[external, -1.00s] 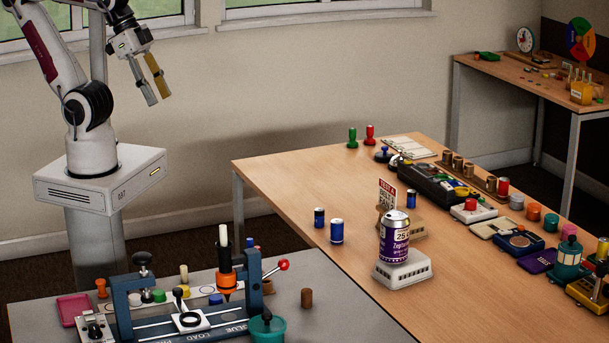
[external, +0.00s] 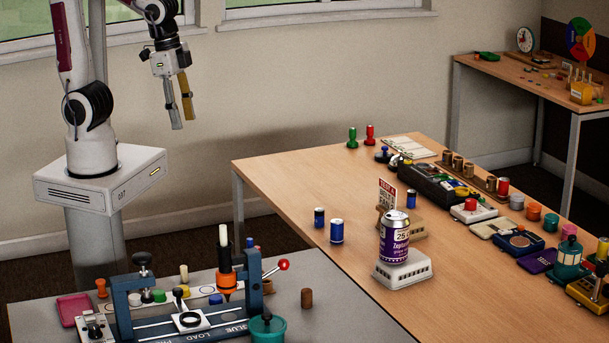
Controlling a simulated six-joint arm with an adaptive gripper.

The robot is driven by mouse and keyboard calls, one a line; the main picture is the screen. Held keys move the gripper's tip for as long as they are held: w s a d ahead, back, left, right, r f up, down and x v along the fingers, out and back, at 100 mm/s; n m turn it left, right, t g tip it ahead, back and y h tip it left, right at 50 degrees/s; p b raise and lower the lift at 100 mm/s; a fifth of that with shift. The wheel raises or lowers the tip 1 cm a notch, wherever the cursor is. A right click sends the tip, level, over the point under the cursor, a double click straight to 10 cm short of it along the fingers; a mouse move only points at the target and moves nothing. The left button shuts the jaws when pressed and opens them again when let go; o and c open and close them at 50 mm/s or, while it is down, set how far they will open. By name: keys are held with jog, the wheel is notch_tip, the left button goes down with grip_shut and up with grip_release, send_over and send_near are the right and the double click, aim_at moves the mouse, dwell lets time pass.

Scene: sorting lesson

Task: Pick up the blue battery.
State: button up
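Two blue cylinders with silvery ends, like batteries, stand upright on the wooden table's left part: a smaller-looking one (external: 319,217) and a nearer one (external: 337,231). A third similar blue cylinder (external: 411,199) stands behind the purple can. I cannot tell which of them the task means. My gripper (external: 182,124) hangs in the air at the upper left, far from all of them. It points down, with one grey and one yellowish finger. The fingers are apart with nothing between them.
A purple can (external: 394,240) stands on a white base (external: 402,270), right of the two left cylinders. A grey table (external: 350,310) in front holds a blue press frame (external: 122,310). Several small devices line the wooden table's right side. Its left part (external: 275,170) is clear.

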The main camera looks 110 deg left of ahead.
jog(key=w+a+f+m+g+y, duration=0.15)
jog(key=w+a+f+m, duration=0.3)
jog(key=w+f, duration=0.5)
jog(key=m+y, duration=0.3)
jog(key=m, duration=1.2)
send_over(319, 209)
jog(key=d, duration=0.3)
notch_tip(319, 209, down, 12)
jog(key=shift+a, duration=0.25)
jog(key=shift+s+f+n+h, duration=0.1)
jog(key=shift+n+h, duration=0.15)
jog(key=shift+h, duration=0.1)
jog(key=shift+x, duration=1.15)
jog(key=shift+f, duration=0.1)
jog(key=shift+x, duration=2.55)
